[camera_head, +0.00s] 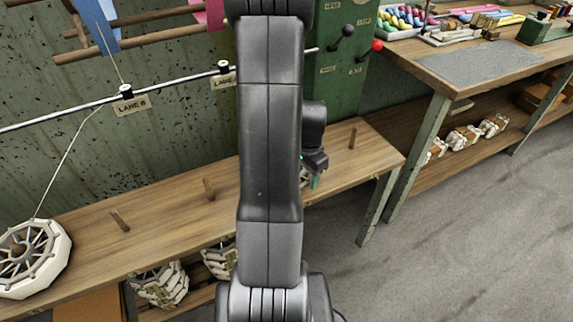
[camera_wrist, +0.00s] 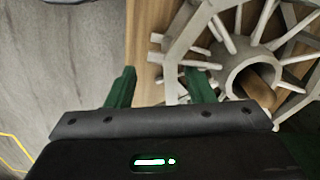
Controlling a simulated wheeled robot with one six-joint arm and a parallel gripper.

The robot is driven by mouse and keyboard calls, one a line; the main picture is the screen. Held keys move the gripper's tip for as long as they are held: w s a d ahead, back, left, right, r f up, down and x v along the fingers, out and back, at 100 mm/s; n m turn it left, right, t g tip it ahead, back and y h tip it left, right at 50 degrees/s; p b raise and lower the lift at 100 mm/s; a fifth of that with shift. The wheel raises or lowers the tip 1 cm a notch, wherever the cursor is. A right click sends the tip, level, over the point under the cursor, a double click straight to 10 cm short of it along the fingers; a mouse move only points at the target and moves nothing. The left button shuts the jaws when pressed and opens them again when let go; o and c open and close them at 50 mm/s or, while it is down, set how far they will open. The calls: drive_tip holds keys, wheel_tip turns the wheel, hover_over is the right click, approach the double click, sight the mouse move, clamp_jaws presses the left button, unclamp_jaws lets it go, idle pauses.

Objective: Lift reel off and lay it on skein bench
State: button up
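A pale spoked reel (camera_wrist: 176,55) with a thick hub ring fills the right of the wrist view, lying over a wooden surface. A round wooden peg (camera_wrist: 258,88) shows inside its hub. My gripper (camera_wrist: 160,88) has its two green fingers apart with nothing clamped between them; its right finger overlaps the reel's rim in the picture, contact unclear. In the head view my gripper (camera_head: 313,178) is mostly hidden behind my arm, over the low bench, and that reel is hidden. The skein bench, seemingly the right-hand wooden table (camera_head: 430,78), holds a grey mat (camera_head: 470,64).
The low bench (camera_head: 165,235) has several upright pegs. Another white reel (camera_head: 35,255) stands at its left end, with thread rising to a rail (camera_head: 60,118). More reels (camera_head: 160,285) lie below. A green lever panel (camera_head: 345,75) stands behind. Floor at right is clear.

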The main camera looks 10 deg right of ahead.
clamp_jaws()
